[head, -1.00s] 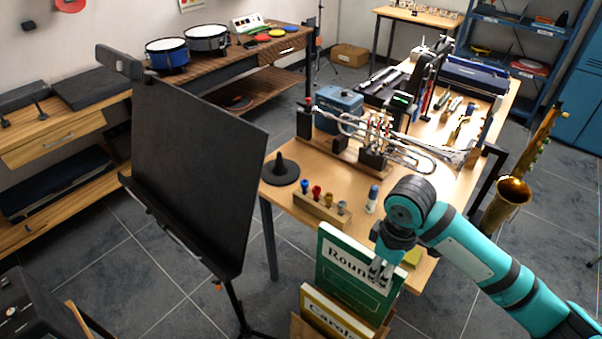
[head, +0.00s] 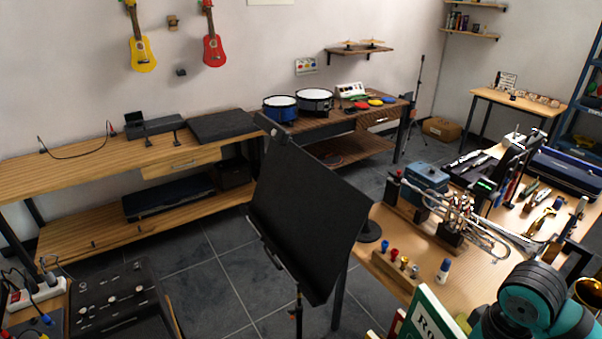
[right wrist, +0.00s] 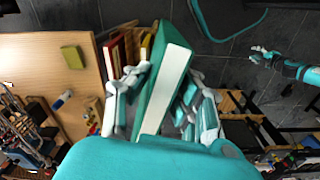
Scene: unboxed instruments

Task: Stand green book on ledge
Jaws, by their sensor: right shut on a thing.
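The green book (head: 427,312) shows only its top part at the bottom of the head view. My right gripper (right wrist: 160,98) is shut on the green book (right wrist: 165,82), one finger on each side, in the right wrist view. I cannot tell whether the book is clear of the rack beside it. The black music stand (head: 305,220) stands left of the table, with its narrow ledge (head: 272,258) along the lower edge of the tilted desk. My left gripper (right wrist: 260,53) is small in the right wrist view, away from the book; its opening is unclear.
A red book (right wrist: 118,52) and a yellow book (right wrist: 146,46) stand beside the green one. The wooden table (head: 395,245) carries a trumpet (head: 460,215), a mouthpiece block (head: 397,268) and a small bottle (head: 443,270). A black mixer case (head: 115,305) is at lower left.

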